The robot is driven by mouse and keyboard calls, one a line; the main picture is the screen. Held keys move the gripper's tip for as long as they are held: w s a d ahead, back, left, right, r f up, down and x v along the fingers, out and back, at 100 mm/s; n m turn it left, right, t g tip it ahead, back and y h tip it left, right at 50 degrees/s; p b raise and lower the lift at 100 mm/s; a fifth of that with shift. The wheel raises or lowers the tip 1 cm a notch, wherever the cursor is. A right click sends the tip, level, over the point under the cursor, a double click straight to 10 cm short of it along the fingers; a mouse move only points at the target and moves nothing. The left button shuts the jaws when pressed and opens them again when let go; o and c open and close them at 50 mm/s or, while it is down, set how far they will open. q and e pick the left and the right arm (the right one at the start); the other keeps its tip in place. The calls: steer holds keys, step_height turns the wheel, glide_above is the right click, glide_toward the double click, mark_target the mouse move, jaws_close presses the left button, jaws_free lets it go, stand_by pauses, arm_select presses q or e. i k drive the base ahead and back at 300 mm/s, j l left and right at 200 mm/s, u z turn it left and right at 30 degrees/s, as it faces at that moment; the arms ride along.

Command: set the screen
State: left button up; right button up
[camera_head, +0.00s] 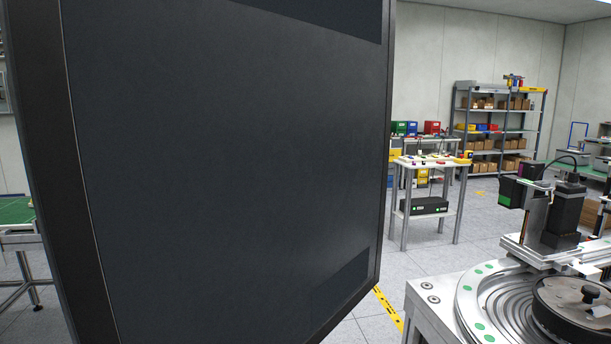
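A large dark flat panel, which looks like the screen (230,170), fills the left and middle of the head view, very close to me. It stands upright and is seen at an angle, with a thick dark frame edge at its left and a thin edge at its right. Neither of my grippers is in view, so I cannot see whether anything holds the panel.
A machine table with a round ringed plate (487,308) and a black motor unit (567,212) stands at the lower right. Behind are a white work cart (430,163) and a shelf rack (500,125) with boxes. Yellow-black floor tape (389,307) runs between panel and machine.

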mark_target(197, 171)
steer(key=k+z, duration=0.3)
steer(key=k+l+z, duration=0.15)
steer(key=k+z, duration=0.2)
steer(key=i+j+z, duration=0.15)
steer(key=j+z, duration=0.25)
steer(key=j, duration=0.35)
steer(key=j+z, duration=0.4)
steer(key=j, duration=1.85)
steer(key=i, duration=0.05)
